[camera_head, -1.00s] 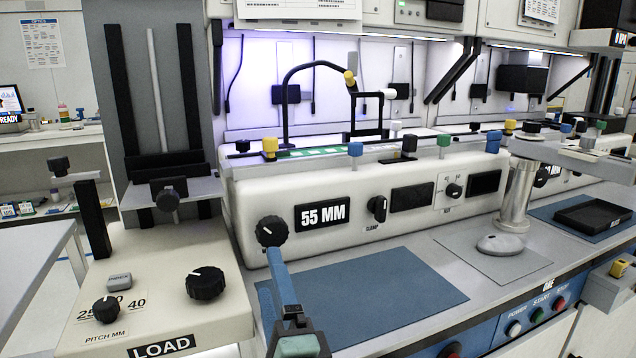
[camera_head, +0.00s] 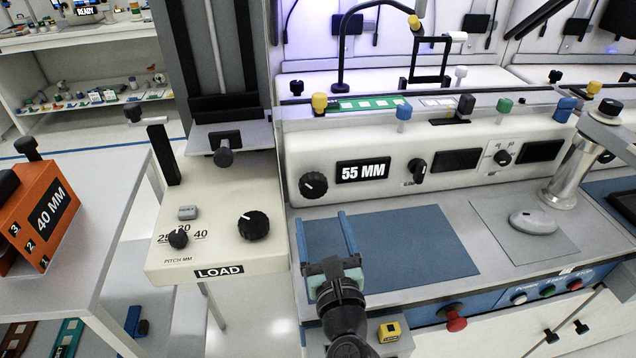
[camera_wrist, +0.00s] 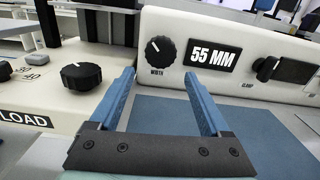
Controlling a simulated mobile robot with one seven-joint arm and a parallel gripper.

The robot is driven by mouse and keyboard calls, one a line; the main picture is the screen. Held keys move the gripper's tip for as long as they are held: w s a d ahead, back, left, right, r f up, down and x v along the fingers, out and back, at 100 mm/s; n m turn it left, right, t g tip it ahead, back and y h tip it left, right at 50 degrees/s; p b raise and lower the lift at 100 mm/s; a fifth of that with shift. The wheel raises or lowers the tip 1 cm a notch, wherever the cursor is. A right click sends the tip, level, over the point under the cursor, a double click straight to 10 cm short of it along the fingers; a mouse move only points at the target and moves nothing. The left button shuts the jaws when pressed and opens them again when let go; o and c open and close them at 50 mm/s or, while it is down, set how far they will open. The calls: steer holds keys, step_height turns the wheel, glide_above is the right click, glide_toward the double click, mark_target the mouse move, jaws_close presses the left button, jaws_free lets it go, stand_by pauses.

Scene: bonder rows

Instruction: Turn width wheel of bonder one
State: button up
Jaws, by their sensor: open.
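The width wheel (camera_head: 313,186) is a black round knob with a white mark, on the white front of bonder one, left of the "55 MM" display (camera_head: 362,170). In the wrist view the wheel (camera_wrist: 160,51) has the label "WIDTH" below it and sits beyond and between the two blue fingers. My gripper (camera_head: 322,218) is open and empty, over the bench in front of the wheel and apart from it. The gripper also shows in the wrist view (camera_wrist: 158,82).
The load unit (camera_head: 165,262) with a pitch knob (camera_head: 178,239) and a larger black knob (camera_head: 253,225) stands left. A clamp knob (camera_head: 417,166) is right of the display. A blue mat (camera_head: 420,240) lies on the bench. An orange box (camera_head: 40,215) stands far left.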

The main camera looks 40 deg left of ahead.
mark_target(315, 192)
steer(key=b+x, duration=0.1)
steer(key=x, duration=0.9)
steer(key=shift+w+a, duration=0.1)
steer(key=shift+w, duration=0.15)
steer(key=c, duration=1.1)
steer(key=shift+n, duration=0.4)
